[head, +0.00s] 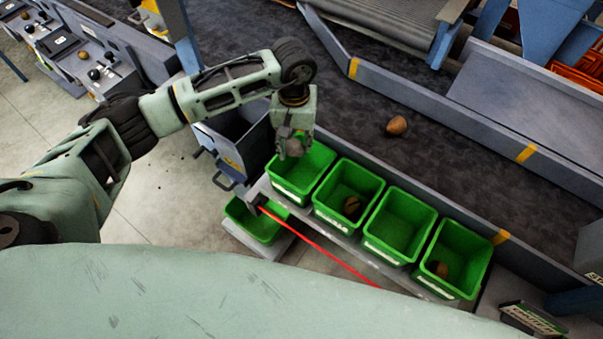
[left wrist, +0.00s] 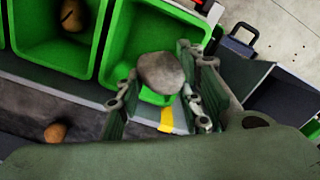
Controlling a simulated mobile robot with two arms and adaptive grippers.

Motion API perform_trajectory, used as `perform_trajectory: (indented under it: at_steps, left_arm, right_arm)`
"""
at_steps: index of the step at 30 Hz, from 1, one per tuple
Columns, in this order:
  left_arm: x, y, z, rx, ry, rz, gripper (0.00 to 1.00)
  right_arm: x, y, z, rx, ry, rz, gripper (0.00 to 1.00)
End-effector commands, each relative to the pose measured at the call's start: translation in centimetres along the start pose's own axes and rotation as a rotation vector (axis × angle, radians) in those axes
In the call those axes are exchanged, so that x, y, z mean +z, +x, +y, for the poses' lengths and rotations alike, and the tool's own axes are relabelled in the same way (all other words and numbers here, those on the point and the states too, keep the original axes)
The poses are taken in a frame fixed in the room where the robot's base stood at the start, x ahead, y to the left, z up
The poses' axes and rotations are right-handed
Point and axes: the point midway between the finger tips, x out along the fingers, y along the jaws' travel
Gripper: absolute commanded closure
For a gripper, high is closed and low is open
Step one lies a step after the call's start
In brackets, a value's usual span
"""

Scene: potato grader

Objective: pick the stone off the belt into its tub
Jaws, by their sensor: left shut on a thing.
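My left gripper (head: 291,150) is shut on a grey stone (head: 296,147) in the head view. The stone is over the leftmost green tub (head: 318,160) of the row. In the left wrist view the stone (left wrist: 160,72) sits between the fingers, with the green tub (left wrist: 180,25) below and behind it. The dark belt (head: 365,85) runs behind the tubs and carries one brown potato (head: 397,126). My right gripper is not in view.
The second tub (head: 372,177) holds a dark brown item, the third tub (head: 398,240) looks empty, and the fourth tub (head: 470,248) holds a brown item. Another green tub (head: 237,208) stands lower at the left. A red cord (head: 320,247) crosses below the row.

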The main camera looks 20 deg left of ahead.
Motion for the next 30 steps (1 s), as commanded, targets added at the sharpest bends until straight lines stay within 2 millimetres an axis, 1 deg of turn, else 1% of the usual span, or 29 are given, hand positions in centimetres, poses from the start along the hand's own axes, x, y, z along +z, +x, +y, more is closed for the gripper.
perform_trajectory:
  at_steps: [1, 3, 7, 8, 15, 22, 25, 28, 30]
  left_arm:
    - [0.0, 0.1, 0.0, 0.001, 0.000, 0.000, 0.95]
    - [0.0, 0.1, 0.0, 0.001, 0.000, 0.000, 0.95]
    - [0.0, 0.1, 0.0, 0.001, 0.000, 0.000, 0.95]
    - [0.0, 0.1, 0.0, 0.001, 0.000, 0.000, 0.65]
    - [0.0, 0.0, 0.0, 0.001, 0.000, 0.000, 0.44]
    - [0.0, 0.1, 0.0, 0.000, 0.000, 0.000, 0.44]
    - [0.0, -0.1, 0.0, 0.000, 0.000, 0.000, 0.44]
    - [-0.1, -0.9, 0.0, 0.001, 0.000, 0.003, 0.44]
    - [-0.1, -2.0, 0.0, 0.002, -0.001, 0.003, 0.44]
  right_arm:
    - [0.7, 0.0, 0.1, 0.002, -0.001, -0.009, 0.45]
    - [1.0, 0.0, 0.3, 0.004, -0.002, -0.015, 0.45]
    - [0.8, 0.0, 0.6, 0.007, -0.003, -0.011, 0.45]
    - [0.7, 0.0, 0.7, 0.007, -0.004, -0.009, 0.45]
    - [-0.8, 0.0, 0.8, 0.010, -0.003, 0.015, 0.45]
    - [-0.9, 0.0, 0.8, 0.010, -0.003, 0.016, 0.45]
    - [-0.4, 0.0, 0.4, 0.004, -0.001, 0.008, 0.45]
    - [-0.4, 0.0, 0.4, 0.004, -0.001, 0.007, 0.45]
    - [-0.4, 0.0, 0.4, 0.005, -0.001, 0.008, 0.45]
